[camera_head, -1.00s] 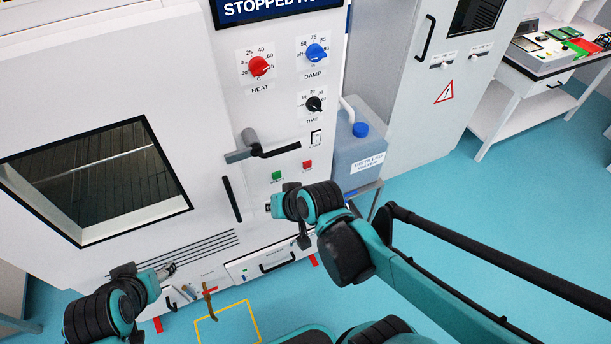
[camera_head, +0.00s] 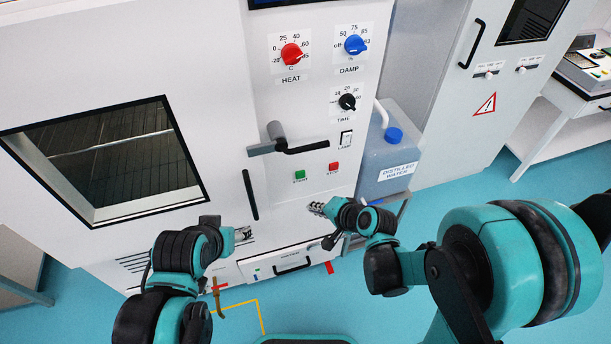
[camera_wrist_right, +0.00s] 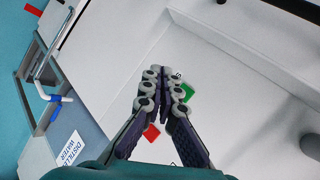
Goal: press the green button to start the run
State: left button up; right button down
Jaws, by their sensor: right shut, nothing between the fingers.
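The green button (camera_head: 299,175) is on the white front panel of the cabinet, left of the red stop button (camera_head: 333,167) and below the door latch. My right gripper (camera_head: 312,208) is shut and empty, below the green button in the head view. In the right wrist view its closed fingertips (camera_wrist_right: 153,72) are near the green button (camera_wrist_right: 186,92), which shows just right of the fingers. The red button (camera_wrist_right: 151,131) is partly hidden by them. I cannot see any contact. My left gripper (camera_head: 243,234) is low in front of the cabinet; its finger opening is unclear.
The black latch handle (camera_head: 305,146) juts out above the buttons. The heat knob (camera_head: 291,54), damp knob (camera_head: 355,45) and time knob (camera_head: 347,102) sit higher. A distilled water can (camera_head: 388,160) stands at the panel's right. A drawer (camera_head: 291,262) lies below.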

jog(key=shift+w, duration=0.1)
send_near(299, 179)
jog(key=shift+s+f+x, duration=0.15)
jog(key=shift+x, duration=0.75)
jog(key=shift+s+f+x, duration=0.1)
jog(key=shift+s+x, duration=0.1)
jog(key=shift+x, duration=0.7)
jog(key=shift+s+f+x, duration=0.15)
jog(key=shift+x, duration=0.8)
jog(key=shift+w+a, duration=0.1)
jog(key=shift+w, duration=0.3)
jog(key=shift+w+a, duration=0.2)
jog(key=shift+w, duration=0.2)
jog(key=shift+s+d, duration=0.3)
jog(key=shift+s, duration=0.5)
